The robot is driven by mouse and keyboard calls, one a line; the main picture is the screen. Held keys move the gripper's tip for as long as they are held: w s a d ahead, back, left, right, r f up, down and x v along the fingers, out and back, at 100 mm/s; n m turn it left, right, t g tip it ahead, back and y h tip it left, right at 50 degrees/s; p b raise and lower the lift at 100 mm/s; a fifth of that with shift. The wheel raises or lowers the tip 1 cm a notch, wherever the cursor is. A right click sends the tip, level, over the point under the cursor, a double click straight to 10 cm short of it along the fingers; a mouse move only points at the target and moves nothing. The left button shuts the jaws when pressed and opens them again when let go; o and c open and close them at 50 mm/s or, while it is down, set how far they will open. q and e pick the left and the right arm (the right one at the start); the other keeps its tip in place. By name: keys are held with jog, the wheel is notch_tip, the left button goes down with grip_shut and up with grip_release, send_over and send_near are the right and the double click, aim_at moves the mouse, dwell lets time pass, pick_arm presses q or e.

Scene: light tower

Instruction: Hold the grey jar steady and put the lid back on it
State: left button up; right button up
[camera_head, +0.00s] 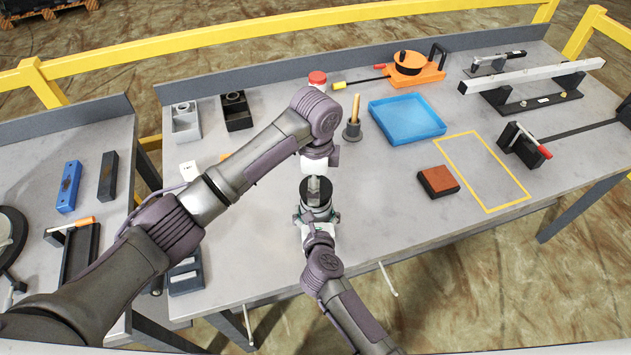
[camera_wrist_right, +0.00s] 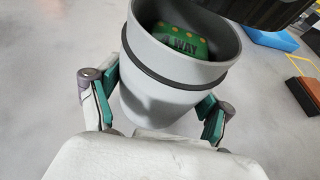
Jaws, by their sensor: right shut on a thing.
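The grey jar (camera_wrist_right: 165,85) is open in the right wrist view, with a dark band below its rim and a green item with lettering inside. My right gripper (camera_wrist_right: 158,115) is shut around its sides; it also shows in the head view (camera_head: 318,217). The black lid (camera_head: 317,198) hangs under my left gripper (camera_head: 314,184), which looks shut on it, though the grip is partly hidden. In the right wrist view the lid (camera_wrist_right: 268,10) is above the jar's far right rim, leaving the opening largely uncovered. In the head view the lid hides most of the jar.
A red-capped container (camera_head: 317,78) and a holder with a wooden-handled tool (camera_head: 353,128) stand behind my grippers. A blue tray (camera_head: 407,119) and a brown block (camera_head: 438,181) lie to the right. The bench (camera_head: 400,220) is clear at the front right.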

pick_arm(q)
jog(key=shift+f, duration=0.1)
jog(key=shift+f, duration=0.8)
jog(key=shift+f, duration=0.55)
pick_arm(e)
jog(key=shift+f, duration=0.1)
grip_shut()
pick_arm(q)
jog(key=m, duration=0.6)
jog(key=shift+w+m, duration=0.1)
jog(key=shift+m, duration=0.2)
jog(key=m, duration=1.5)
jog(key=shift+m, duration=0.4)
pick_arm(e)
jog(key=shift+d, duration=0.1)
pick_arm(q)
jog(key=m, duration=0.3)
jog(key=shift+d+m, duration=0.1)
jog(key=shift+m, duration=0.2)
